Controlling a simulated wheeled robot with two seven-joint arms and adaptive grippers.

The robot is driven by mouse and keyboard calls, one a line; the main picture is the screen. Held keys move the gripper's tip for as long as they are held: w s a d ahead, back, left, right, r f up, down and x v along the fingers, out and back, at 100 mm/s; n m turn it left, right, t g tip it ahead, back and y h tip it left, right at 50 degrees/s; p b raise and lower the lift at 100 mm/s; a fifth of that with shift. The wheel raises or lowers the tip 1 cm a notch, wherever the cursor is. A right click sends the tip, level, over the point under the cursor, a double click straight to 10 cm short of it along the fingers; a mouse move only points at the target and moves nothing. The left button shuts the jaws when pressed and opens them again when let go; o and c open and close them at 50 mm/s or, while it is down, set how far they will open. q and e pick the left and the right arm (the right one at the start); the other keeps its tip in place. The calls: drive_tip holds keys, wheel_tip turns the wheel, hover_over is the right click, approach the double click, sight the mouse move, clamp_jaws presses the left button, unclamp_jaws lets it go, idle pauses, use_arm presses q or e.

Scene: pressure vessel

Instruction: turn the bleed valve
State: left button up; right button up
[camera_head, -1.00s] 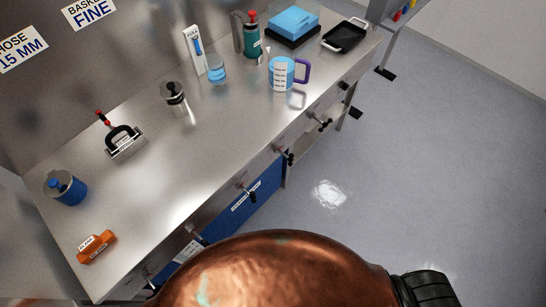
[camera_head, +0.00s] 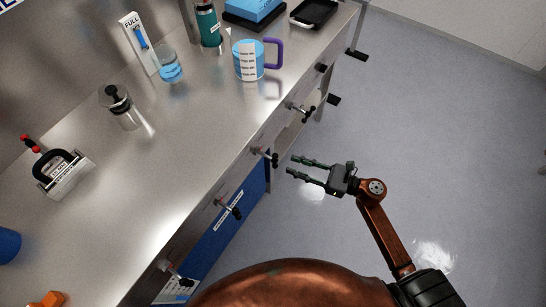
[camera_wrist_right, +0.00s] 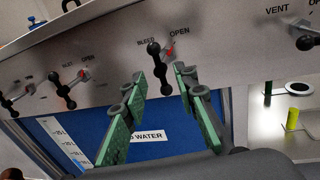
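The bleed valve (camera_head: 268,155) is a black lever on the front face of the steel bench. In the right wrist view the bleed valve (camera_wrist_right: 160,62) hangs nearly upright, below the words BLEED and OPEN, with a red mark beside its hub. My right gripper (camera_head: 291,165) is open and empty, just off the bench front and pointing at this valve. In the right wrist view its green-padded fingers (camera_wrist_right: 159,80) stand on either side of the lever's lower end. I cannot tell whether they touch it. My left gripper is not in view.
Similar valves flank it: the inlet valve (camera_wrist_right: 68,75) to the left and the vent valve (camera_wrist_right: 305,35) to the right. A blue panel (camera_head: 225,225) sits below. A blue measuring cup (camera_head: 248,60) stands on the bench top. Open floor (camera_head: 440,130) lies to the right.

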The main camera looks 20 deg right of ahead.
sight(275, 159)
drive_tip(key=x, duration=0.7)
drive_tip(key=shift+w+a+r+b, duration=0.15)
drive_tip(key=shift+a+b, duration=0.2)
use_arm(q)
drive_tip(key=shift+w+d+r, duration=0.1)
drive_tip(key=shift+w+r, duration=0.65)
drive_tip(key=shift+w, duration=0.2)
use_arm(e)
clamp_jaws()
